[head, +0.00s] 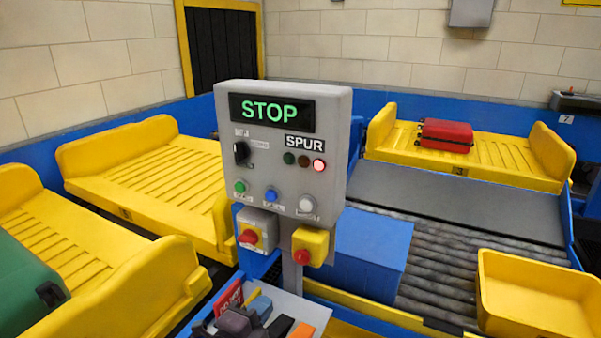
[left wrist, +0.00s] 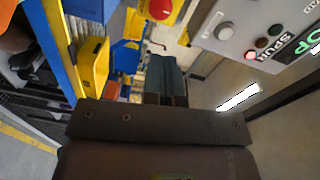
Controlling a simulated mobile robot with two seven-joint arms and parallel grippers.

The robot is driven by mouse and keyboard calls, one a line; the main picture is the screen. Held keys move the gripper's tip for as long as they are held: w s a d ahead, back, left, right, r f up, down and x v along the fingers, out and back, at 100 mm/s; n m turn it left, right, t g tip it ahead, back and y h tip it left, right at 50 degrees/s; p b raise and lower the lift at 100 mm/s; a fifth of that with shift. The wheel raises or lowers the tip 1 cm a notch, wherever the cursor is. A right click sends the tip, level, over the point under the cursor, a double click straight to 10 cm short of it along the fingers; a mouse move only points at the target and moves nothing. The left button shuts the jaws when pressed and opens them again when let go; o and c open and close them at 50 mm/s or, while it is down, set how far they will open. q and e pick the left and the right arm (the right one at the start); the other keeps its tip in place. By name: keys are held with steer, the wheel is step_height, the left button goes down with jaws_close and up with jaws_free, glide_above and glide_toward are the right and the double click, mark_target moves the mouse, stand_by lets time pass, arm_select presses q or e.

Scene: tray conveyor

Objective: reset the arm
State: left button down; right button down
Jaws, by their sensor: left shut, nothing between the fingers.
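My left gripper (head: 259,307) shows at the bottom of the head view, in front of a grey shelf below the control panel. In the left wrist view its two fingers (left wrist: 167,76) are together, with nothing between them. The control panel (head: 328,190) stands in the middle of the head view, with green STOP text and a lit red lamp under SPUR. It also shows sideways in the left wrist view (left wrist: 228,33), apart from the fingers. My right gripper is not in view.
Yellow tilting trays hold a green case (head: 25,295) at left and a red suitcase (head: 445,135) at back right. An empty yellow tub (head: 535,300) sits on the rollers (head: 440,260). A blue box (head: 368,250) stands behind the panel. Red stop buttons (head: 249,237) project below it.

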arm_select(q)
steer(key=s+a+f+n+y, duration=0.4)
steer(key=a+n, duration=0.4)
steer(key=n, duration=0.6)
steer(key=s+a+f+n+g+y, duration=0.2)
steer(key=s+a+f+n, duration=0.1)
steer(key=s+a+f, duration=0.2)
steer(key=s+a+f+n+g+y, duration=0.2)
steer(key=s+a+f, duration=0.3)
steer(key=s+f, duration=0.3)
steer(key=shift+s+a+f+n, duration=0.35)
steer(key=shift+s+n, duration=0.45)
steer(key=shift+s, duration=0.35)
